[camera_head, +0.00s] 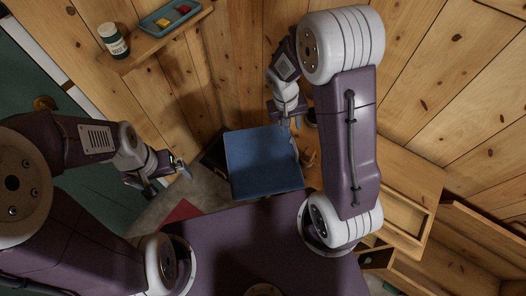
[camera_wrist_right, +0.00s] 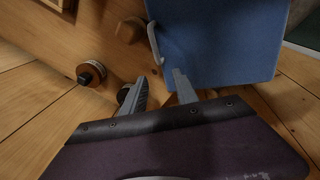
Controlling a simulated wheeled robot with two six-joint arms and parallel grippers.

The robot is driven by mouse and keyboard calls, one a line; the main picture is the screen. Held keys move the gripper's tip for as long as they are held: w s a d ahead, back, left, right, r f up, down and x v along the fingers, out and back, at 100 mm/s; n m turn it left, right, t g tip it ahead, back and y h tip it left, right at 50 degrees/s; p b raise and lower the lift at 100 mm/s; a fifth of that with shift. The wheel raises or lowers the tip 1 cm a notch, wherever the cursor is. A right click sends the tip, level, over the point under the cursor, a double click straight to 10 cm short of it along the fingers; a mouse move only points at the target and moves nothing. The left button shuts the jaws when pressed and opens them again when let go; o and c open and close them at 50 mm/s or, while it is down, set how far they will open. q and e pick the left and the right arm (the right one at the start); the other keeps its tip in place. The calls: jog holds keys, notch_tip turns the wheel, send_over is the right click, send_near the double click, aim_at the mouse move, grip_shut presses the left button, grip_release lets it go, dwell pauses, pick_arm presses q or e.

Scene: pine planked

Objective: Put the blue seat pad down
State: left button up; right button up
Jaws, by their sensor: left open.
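The blue seat pad (camera_head: 262,162) lies in the middle of the head view, by the wooden wall. What bears it is mostly hidden beneath it. In the right wrist view the pad (camera_wrist_right: 222,40) fills the upper right, with a pale loop (camera_wrist_right: 155,42) at its left edge. My right gripper (camera_head: 291,122) is at the pad's far right corner. In its wrist view the fingers (camera_wrist_right: 160,88) stand apart with nothing held between them, close to the loop and the pad's edge. My left gripper (camera_head: 181,170) is open and empty, left of the pad.
A wooden shelf (camera_head: 157,42) at the upper left bears a jar (camera_head: 113,40) and a teal tray (camera_head: 150,25) with red and yellow items. A red patch (camera_head: 182,211) shows on the grey floor.

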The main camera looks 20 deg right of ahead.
aim_at(293, 140)
jog(key=f, duration=0.1)
jog(key=s+f, duration=0.1)
jog(key=f, duration=0.1)
jog(key=shift+s+d+f+g, duration=0.25)
jog(key=shift+s+d+g, duration=0.05)
jog(key=shift+d, duration=0.1)
jog(key=shift+w+f, duration=0.2)
jog(key=shift+f, duration=0.2)
jog(key=x, duration=0.5)
jog(key=shift+f, duration=0.1)
jog(key=shift+s, duration=0.1)
grip_shut()
dwell(0.6)
